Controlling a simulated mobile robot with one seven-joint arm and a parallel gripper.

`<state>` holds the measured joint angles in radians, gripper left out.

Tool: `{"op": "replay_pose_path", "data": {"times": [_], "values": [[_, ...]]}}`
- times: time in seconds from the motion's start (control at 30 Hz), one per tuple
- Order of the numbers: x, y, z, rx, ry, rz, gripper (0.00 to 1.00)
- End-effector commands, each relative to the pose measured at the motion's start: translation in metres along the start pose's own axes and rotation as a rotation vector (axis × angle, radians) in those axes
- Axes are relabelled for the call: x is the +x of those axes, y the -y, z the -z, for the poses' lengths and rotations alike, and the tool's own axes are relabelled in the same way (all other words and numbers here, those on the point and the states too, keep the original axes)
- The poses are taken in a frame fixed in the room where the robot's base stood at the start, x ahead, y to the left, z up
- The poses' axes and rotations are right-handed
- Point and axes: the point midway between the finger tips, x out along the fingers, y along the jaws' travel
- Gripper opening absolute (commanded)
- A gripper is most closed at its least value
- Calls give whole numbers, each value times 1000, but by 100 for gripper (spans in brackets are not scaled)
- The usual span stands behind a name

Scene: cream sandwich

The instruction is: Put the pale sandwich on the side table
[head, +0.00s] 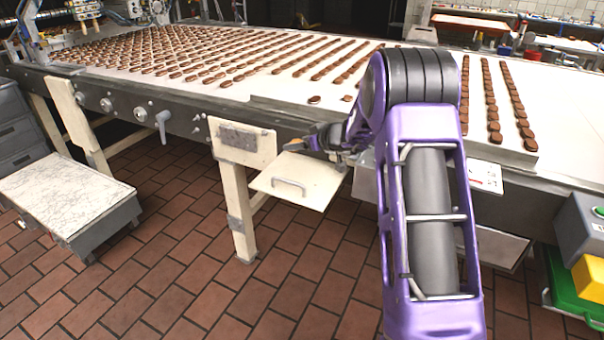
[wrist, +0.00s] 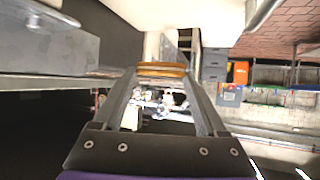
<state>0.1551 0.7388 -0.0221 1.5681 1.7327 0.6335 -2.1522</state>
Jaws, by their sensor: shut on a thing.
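My gripper (head: 308,142) is just in front of the long table's front edge in the head view, above a cream panel with a handle. In the wrist view my gripper (wrist: 162,76) is shut on a tan-orange, rounded thing, seen edge-on between the fingertips, which looks like the pale sandwich (wrist: 162,69). A low side table (head: 65,190) with a white marbled top stands at the left on the floor, apart from my gripper. Its top is bare.
The long table (head: 215,95) carries many rows of brown sandwiches (head: 150,55). A lever (head: 162,122) and knobs stick out from its front. The cream panel (head: 297,180) juts out below the edge. Brick-tiled floor (head: 170,230) lies clear between the table legs and the side table.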

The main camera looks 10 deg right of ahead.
Motion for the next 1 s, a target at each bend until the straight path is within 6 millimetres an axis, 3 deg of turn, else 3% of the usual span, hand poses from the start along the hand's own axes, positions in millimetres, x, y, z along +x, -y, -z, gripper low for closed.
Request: {"op": "replay_pose_path", "data": {"times": [0.13,0.57,0.93,0.97,1.0], "values": [[14,0,-27,3,3,2,23],[36,1,-68,2,2,3,23],[38,1,-72,0,0,3,23],[38,1,-72,-1,0,3,78],[38,1,-72,-1,0,2,85]]}}
